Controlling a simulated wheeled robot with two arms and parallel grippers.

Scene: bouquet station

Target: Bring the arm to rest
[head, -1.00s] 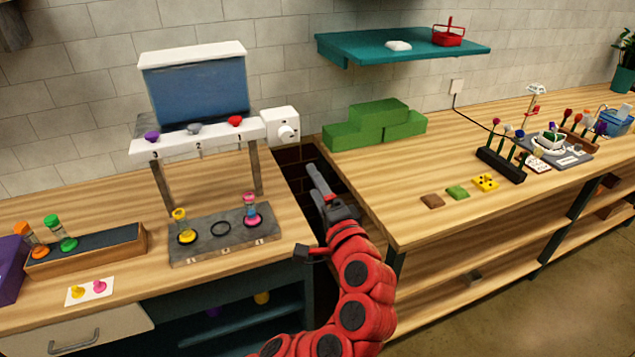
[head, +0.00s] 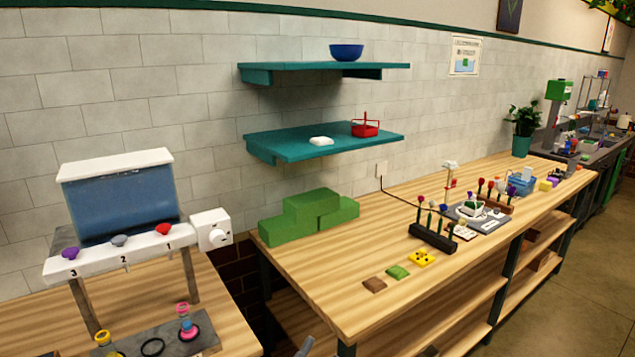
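Only a small grey tip of what looks like my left gripper (head: 305,346) shows at the bottom edge of the head view. It is in front of the gap between the two benches. The rest of that arm is below the picture, and I cannot see whether the fingers are open or shut, or whether they hold anything. My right gripper is not in view.
The dispenser (head: 122,200) stands on the left bench, above a grey plate (head: 140,345) holding two flasks. The right bench (head: 330,275) carries green blocks (head: 308,217) and a dark flower rack (head: 433,238). Teal shelves (head: 330,141) hang above it.

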